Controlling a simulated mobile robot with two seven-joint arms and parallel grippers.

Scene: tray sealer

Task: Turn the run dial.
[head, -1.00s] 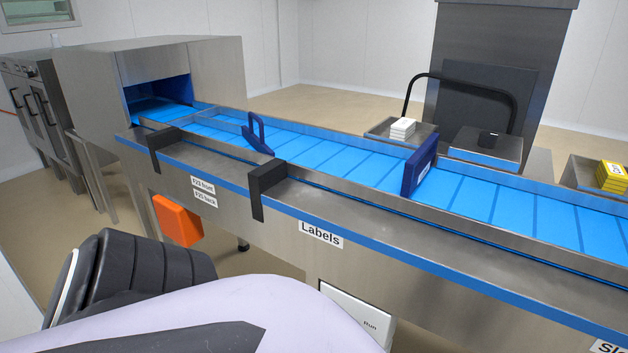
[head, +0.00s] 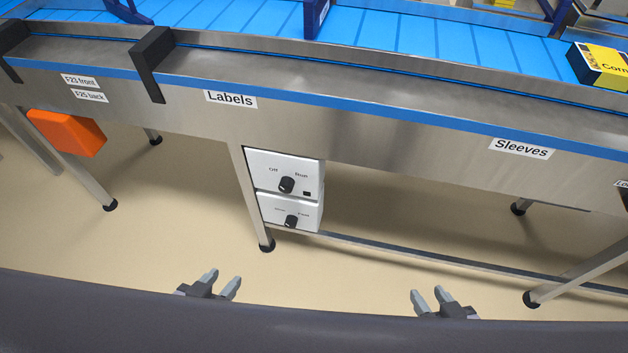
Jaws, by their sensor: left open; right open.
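The run dial (head: 287,185) is a black knob on the upper white control box (head: 257,164) under the conveyor's front edge. The words Off and Run are printed above it, and the knob's exact pointing is too small to tell. A second black dial (head: 291,221) sits on the lower white box (head: 312,218); its print is too small to read surely. My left gripper (head: 223,280) is open and empty, below and left of the boxes in the picture. My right gripper (head: 426,295) is open and empty, below and right of them. Neither touches a dial.
The steel conveyor frame (head: 400,136) runs across above the boxes, with Labels and Sleeves signs. A table leg (head: 252,195) stands just left of the boxes. An orange box (head: 66,132) hangs at the left. A yellow carton (head: 600,65) is on the blue belt. Floor before the boxes is clear.

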